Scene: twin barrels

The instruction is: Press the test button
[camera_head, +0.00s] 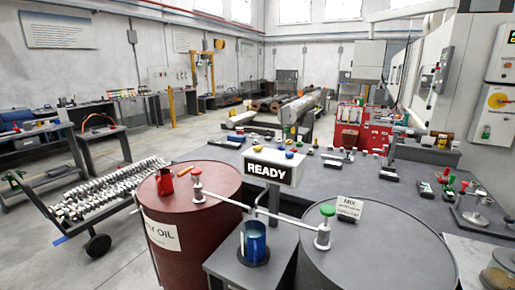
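No button that I can read as a test button shows; small labels are too blurred. A white sign (270,169) reading "READY" stands on a post between two barrels. The red barrel (190,237) at left has an "OIL" label and a valve with a red knob (196,171). The grey barrel (375,256) at right has a "MIX" card (348,208) and a valve with a green knob (327,210). A thin pipe runs from each valve toward the middle. A blue cup (254,240) stands on a dark stand (225,268) between the barrels. Neither gripper is in view.
A red mug (165,182) stands on the red barrel. A grey workbench (215,153) with several small tools lies behind the barrels. A cart of metal parts (90,196) is at left. A panel with a yellow and red switch (496,101) is at right.

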